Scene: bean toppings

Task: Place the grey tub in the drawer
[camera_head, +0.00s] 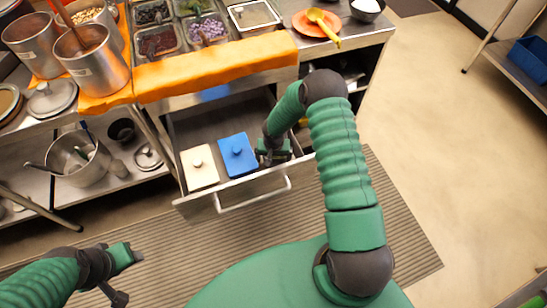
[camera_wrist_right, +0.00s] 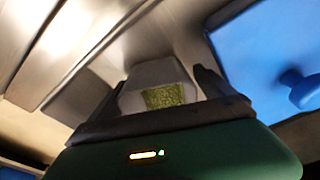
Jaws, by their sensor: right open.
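The drawer (camera_head: 187,130) is pulled open below the counter. My right gripper (camera_head: 273,156) is down at its right side, just right of the blue-lidded tub. In the right wrist view the gripper (camera_wrist_right: 160,78) is open, with its dark fingers apart. A grey, box-like thing (camera_wrist_right: 152,72) with a speckled green patch shows between the fingers; it looks like the grey tub. I cannot tell whether the fingers touch it. The arm hides it in the head view. My left gripper (camera_head: 120,277) is at the lower left, away from the drawer; its jaw state is unclear.
A cream-lidded tub (camera_head: 199,167) and a blue-lidded tub (camera_head: 238,155) sit side by side in the drawer. The blue lid also shows in the wrist view (camera_wrist_right: 265,55). The drawer handle (camera_head: 252,196) sticks out in front. An orange towel (camera_head: 215,66) lies along the counter edge.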

